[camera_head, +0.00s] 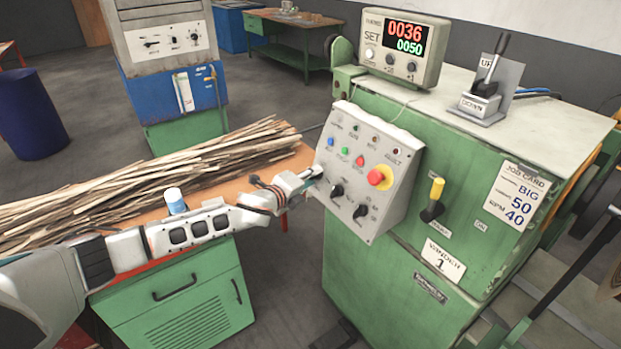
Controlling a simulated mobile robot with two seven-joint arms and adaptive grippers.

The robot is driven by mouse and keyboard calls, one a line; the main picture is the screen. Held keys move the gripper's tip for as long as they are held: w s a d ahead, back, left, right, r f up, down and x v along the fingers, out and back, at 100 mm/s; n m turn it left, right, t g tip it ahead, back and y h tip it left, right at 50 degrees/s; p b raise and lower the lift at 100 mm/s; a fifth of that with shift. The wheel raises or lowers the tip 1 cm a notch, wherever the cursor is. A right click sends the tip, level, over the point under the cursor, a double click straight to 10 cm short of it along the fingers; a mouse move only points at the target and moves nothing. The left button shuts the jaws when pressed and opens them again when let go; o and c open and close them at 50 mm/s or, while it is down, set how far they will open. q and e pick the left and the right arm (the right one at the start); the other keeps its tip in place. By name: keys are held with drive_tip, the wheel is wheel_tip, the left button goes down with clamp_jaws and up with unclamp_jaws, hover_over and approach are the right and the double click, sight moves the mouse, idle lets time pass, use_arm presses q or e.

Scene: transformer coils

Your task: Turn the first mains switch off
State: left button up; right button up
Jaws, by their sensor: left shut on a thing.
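A rotary switch with a yellow-tipped black handle (434,199) is on the green front of the machine marked Winder 1 (443,260). Its handle points up, leaning slightly right. My left gripper (312,174) is at the left edge of the grey control panel (371,150), well left of the switch. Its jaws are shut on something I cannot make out. Whether it touches the panel is unclear. My right gripper is not in view.
The panel carries a red mushroom button (380,177), coloured buttons and black knobs. A counter box (404,47) and an UP/DOWN lever (489,77) stand on the machine. A bundle of wooden strips (150,172) lies behind my left arm. Room in front of the switch looks clear.

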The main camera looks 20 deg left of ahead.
use_arm(q)
drive_tip(key=shift+r+n+g+y, duration=0.1)
drive_tip(key=shift+n+g+y, duration=0.2)
drive_tip(key=shift+n, duration=0.9)
drive_tip(key=o, duration=1.1)
drive_tip(key=v, duration=1.2)
drive_tip(key=shift+a+r, duration=0.1)
